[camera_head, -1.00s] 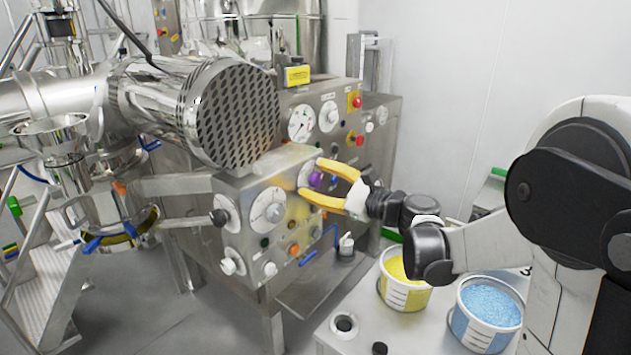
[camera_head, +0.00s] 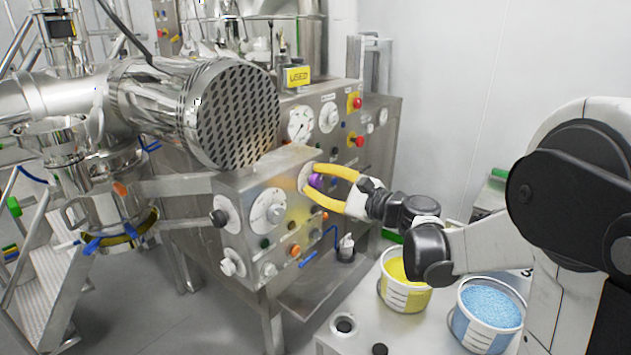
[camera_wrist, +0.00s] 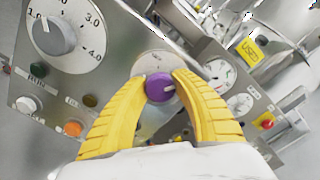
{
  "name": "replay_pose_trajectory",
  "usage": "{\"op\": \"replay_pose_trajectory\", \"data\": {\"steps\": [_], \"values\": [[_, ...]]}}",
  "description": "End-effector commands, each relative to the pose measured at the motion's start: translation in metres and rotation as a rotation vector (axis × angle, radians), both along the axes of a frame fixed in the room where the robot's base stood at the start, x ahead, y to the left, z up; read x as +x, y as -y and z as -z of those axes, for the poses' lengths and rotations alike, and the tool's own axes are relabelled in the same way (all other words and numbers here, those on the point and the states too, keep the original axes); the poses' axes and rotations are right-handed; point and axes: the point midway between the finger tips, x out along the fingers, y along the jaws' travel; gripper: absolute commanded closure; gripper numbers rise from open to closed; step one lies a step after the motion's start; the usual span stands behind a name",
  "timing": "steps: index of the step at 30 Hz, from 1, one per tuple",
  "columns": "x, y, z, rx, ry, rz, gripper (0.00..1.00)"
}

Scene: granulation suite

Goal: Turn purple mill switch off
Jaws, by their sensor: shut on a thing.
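The purple mill switch (camera_head: 315,180) is a round knob on the front of the steel control panel. In the wrist view the purple knob (camera_wrist: 159,87) has a light pointer mark on its face, toward its right side. My gripper (camera_head: 308,179) has two yellow fingers and comes in from the right. In the wrist view my gripper (camera_wrist: 160,80) has its fingertips on either side of the knob, closed against it. The plate behind the knob is partly hidden by the fingers and knob.
A large dial (camera_wrist: 58,32) with numbers sits beside the switch. An orange button (camera_wrist: 73,128) and other small buttons lie near it. A red button (camera_head: 355,103) is on the panel behind. A yellow bucket (camera_head: 404,285) and a blue bucket (camera_head: 488,312) stand below my arm.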

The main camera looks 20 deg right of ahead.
Motion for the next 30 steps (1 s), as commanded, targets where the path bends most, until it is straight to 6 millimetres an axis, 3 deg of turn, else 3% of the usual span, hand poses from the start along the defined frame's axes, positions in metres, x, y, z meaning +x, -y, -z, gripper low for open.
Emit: {"op": "replay_pose_trajectory", "data": {"steps": [30], "values": [[-0.0005, -0.0004, 0.0017, -0.777, 0.564, -0.001, 1.00]]}}
